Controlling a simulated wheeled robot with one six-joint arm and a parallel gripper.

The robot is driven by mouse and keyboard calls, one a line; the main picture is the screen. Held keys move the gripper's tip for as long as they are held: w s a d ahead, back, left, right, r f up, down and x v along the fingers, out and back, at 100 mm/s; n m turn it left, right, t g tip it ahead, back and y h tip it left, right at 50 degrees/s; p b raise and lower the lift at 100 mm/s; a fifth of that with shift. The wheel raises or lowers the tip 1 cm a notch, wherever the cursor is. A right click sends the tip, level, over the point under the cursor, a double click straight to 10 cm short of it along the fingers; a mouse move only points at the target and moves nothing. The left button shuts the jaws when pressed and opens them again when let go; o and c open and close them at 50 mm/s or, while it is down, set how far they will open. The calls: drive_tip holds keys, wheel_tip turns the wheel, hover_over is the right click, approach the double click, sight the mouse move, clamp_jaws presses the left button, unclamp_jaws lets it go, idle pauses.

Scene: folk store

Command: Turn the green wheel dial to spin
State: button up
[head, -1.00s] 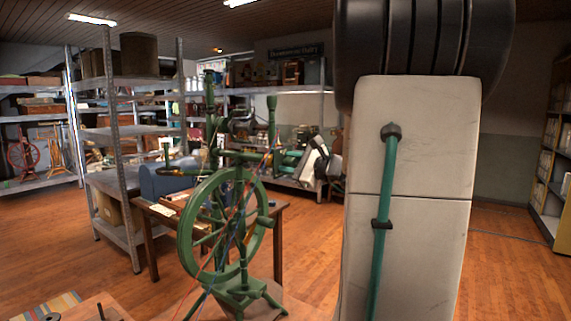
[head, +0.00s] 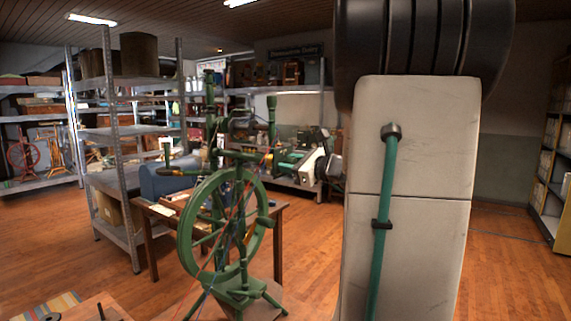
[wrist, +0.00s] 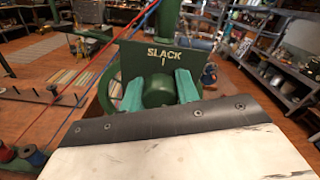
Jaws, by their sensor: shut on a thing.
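A green spinning wheel (head: 222,228) stands upright in the middle of the head view, with red and blue cords running down past it. In the wrist view a green plate (wrist: 140,60) reads "SLACK" with a mark under it. A round green dial (wrist: 158,92) sits just below that lettering. My gripper (wrist: 160,90) has its two teal fingers on either side of the dial and is shut on it. In the head view the gripper (head: 288,158) is small, to the right of the wheel's upper part. The dial's pointing cannot be made out.
A wooden table (head: 278,212) stands behind the wheel. A blue rounded case (head: 165,180) is to its left. Metal shelves (head: 110,150) stand at left, and a yellow-sided bookcase (head: 550,215) is at far right. Wooden floor is open at left and right.

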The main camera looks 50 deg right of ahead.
drive_tip(key=o, duration=1)
drive_tip(key=s, duration=0.8)
drive_tip(key=shift+d, duration=0.3)
drive_tip(key=shift+w, duration=0.1)
